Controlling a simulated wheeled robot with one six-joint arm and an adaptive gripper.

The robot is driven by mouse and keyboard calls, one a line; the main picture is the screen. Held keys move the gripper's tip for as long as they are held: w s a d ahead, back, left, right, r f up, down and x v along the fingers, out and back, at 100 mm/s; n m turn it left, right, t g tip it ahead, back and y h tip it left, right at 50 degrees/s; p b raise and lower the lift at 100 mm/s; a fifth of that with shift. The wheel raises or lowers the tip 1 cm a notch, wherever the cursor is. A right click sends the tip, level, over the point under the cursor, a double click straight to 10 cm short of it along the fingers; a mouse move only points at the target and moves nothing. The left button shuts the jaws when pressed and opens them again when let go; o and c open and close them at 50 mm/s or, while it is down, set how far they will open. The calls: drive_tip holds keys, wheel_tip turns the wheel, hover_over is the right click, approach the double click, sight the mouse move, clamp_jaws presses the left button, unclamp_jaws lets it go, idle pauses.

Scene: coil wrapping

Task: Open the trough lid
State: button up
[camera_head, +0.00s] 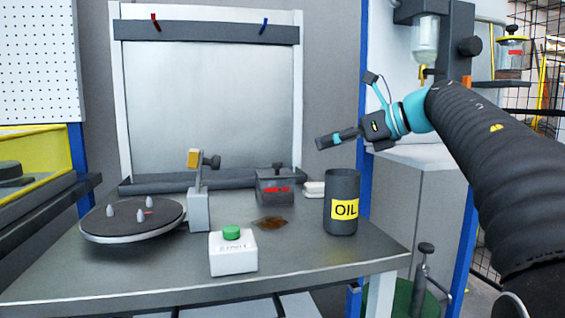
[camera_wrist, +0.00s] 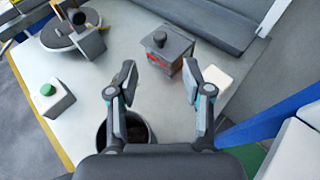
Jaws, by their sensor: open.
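The trough looks to be the small dark grey box with a red label (camera_head: 275,192), near the back of the table. Its lid (camera_wrist: 163,42) lies shut on top and carries a dark round knob. My gripper (camera_head: 322,143) is raised above the table, up and to the right of the box, and its fingers point left. In the wrist view my gripper (camera_wrist: 158,74) is open and empty. The box shows beyond and between the fingertips, apart from them.
A black OIL can (camera_head: 341,205) stands to the right of the box. A small white block (camera_head: 314,188) lies beside it. A white box with a green button (camera_head: 233,252), a brown patch (camera_head: 269,223), a grey post (camera_head: 198,205) and a round turntable with pegs (camera_head: 132,218) are nearby.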

sight(276, 168)
drive_tip(key=x, duration=0.9)
drive_tip(key=f+x, duration=0.1)
drive_tip(key=x, duration=0.3)
drive_tip(key=shift+a+f, duration=0.1)
drive_tip(key=shift+a, duration=0.1)
clamp_jaws()
